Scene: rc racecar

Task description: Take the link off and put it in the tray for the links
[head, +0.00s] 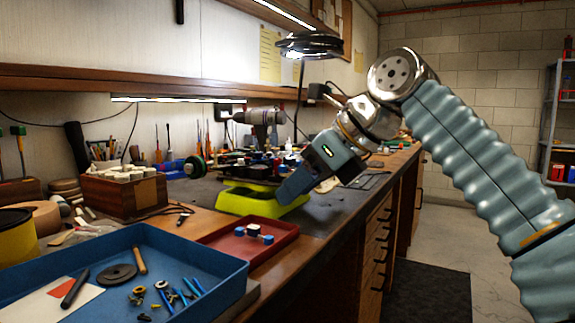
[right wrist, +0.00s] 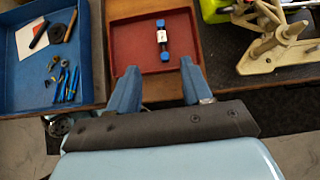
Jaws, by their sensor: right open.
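A link (head: 253,230) with blue ends and a white and dark middle lies in a shallow red tray (head: 228,251). The right wrist view shows the link (right wrist: 162,38) lying lengthwise on the floor of the red tray (right wrist: 122,38). My right gripper (head: 283,195) is open, its blue fingers apart and empty; in the right wrist view its fingertips (right wrist: 157,72) are near the tray's lower edge, with the link beyond them. The racecar (head: 250,168) sits on a yellow-green stand (head: 240,204), partly hidden by my right arm. My left gripper is not in view.
A blue tray (head: 205,262) with a black disc, a rod and small parts stands left of the red tray. A wooden box (head: 122,196) stands behind it. A drill (head: 260,120) and other tools are at the back. Open floor lies right of the bench.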

